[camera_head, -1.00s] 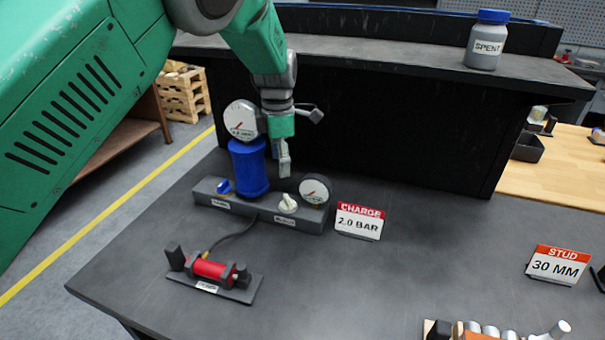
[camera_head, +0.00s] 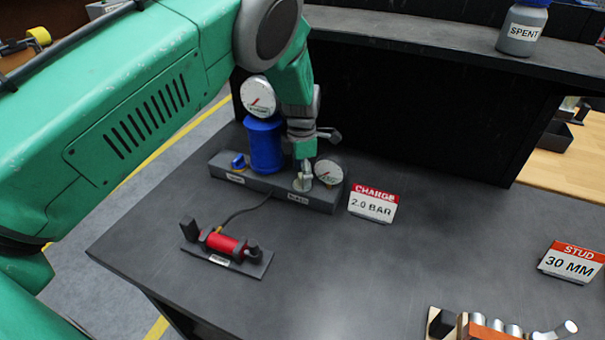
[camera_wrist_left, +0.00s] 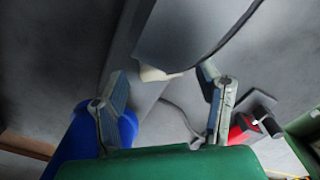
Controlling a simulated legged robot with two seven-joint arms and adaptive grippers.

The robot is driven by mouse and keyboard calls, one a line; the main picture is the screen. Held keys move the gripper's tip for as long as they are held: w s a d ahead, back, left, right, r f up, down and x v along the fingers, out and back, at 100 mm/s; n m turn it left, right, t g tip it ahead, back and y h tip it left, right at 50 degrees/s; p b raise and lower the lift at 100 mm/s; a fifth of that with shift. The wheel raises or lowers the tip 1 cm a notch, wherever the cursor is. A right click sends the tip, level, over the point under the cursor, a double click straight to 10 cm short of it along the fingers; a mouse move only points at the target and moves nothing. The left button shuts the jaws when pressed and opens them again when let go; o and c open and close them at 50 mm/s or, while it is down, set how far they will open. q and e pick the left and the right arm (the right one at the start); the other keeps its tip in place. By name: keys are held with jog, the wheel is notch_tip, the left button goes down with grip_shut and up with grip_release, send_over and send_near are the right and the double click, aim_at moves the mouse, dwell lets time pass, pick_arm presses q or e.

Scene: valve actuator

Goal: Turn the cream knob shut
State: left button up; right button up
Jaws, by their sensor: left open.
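The cream knob (camera_head: 302,184) is on the right part of a dark grey manifold block (camera_head: 262,192), in front of a small round gauge (camera_head: 328,172). My left gripper (camera_head: 306,170) points down right at the knob and partly hides it in the head view. In the left wrist view the cream knob (camera_wrist_left: 155,73) shows between the two spread fingers of my left gripper (camera_wrist_left: 163,78), with gaps at both sides. The gripper is open and not closed on it. My right gripper is out of view.
A blue cylinder (camera_head: 265,146) with a larger gauge (camera_head: 258,97) and a blue knob (camera_head: 238,161) are left of the gripper. A "CHARGE 2.0 BAR" sign (camera_head: 373,205) stands close on the right. A red cylinder fixture (camera_head: 222,244) is in front. The bench middle is clear.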

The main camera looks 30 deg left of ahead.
pick_arm(q)
jog(key=shift+f, duration=0.65)
jog(key=shift+r, duration=0.1)
jog(key=c, duration=1.2)
jog(key=shift+o, duration=0.2)
jog(key=shift+m, duration=0.3)
jog(key=m+b, duration=0.1)
jog(key=m, duration=0.2)
jog(key=shift+m, duration=2.2)
jog(key=shift+o, duration=0.2)
jog(key=shift+w+r+b, duration=0.1)
jog(key=shift+b, duration=0.2)
jog(key=shift+c, duration=0.2)
